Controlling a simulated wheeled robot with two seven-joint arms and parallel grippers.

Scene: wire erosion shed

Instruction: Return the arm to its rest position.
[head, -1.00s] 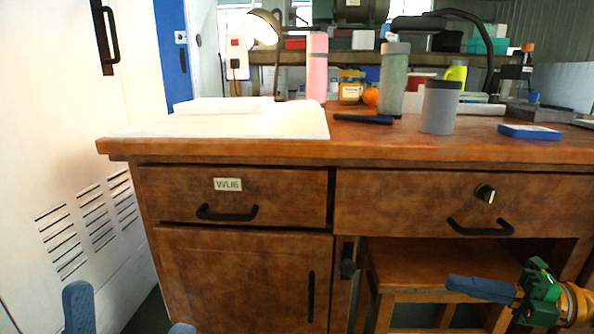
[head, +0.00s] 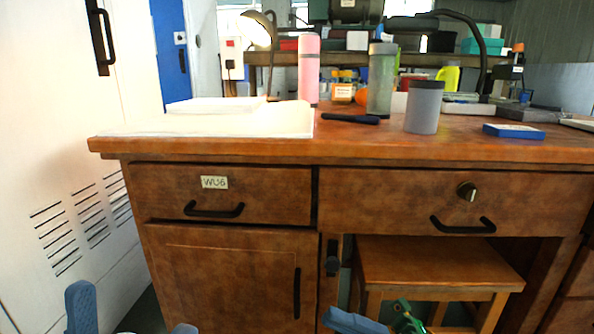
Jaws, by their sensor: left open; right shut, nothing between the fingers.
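My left gripper (head: 132,318) shows only its two blue fingertips at the bottom left edge. They are wide apart with nothing between them, in front of the white cabinet and the desk's left side. My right gripper (head: 352,323) is at the bottom edge, right of centre, in front of the stool. Its blue fingers are together and hold nothing; part of its green body shows and the rest is cut off by the frame. Neither gripper touches the desk as far as I can see.
A wooden desk (head: 245,254) with shut drawers stands ahead, a stool (head: 440,262) under its right side. On top are a grey cylinder (head: 423,108), a pink bottle (head: 308,70) and a blue box (head: 513,132). A white cabinet (head: 60,150) stands at left.

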